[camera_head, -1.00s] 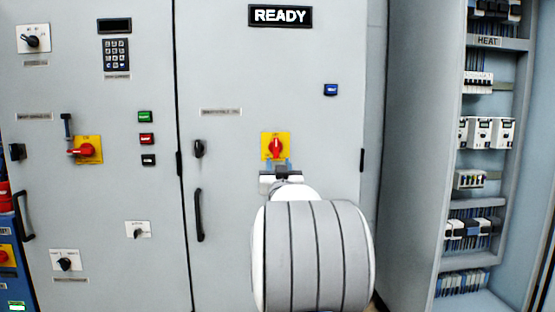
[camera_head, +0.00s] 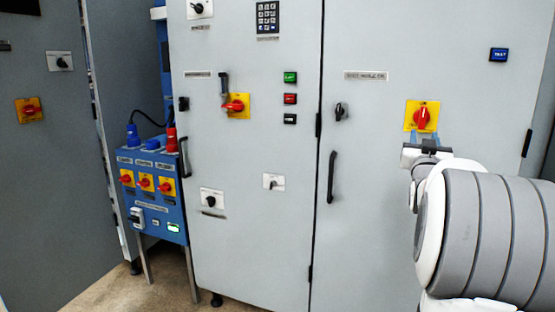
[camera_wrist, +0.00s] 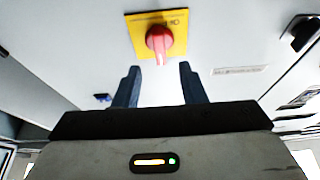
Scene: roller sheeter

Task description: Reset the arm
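My gripper (camera_head: 427,139) is in front of the right cabinet door, just below a red rotary switch (camera_head: 422,117) on a yellow plate. In the wrist view my gripper (camera_wrist: 158,78) has its two blue fingers spread wide with nothing between them. The red switch (camera_wrist: 160,40) shows beyond and above the fingertips there, with its handle pointing toward the gap. The fingers look apart from it. My arm covers the lower right of the head view.
A grey cabinet door (camera_head: 250,150) with buttons, a keypad and another red switch (camera_head: 235,105) stands left of centre. A blue socket box (camera_head: 150,185) on legs stands between cabinets. Bare floor (camera_head: 145,290) shows at the lower left.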

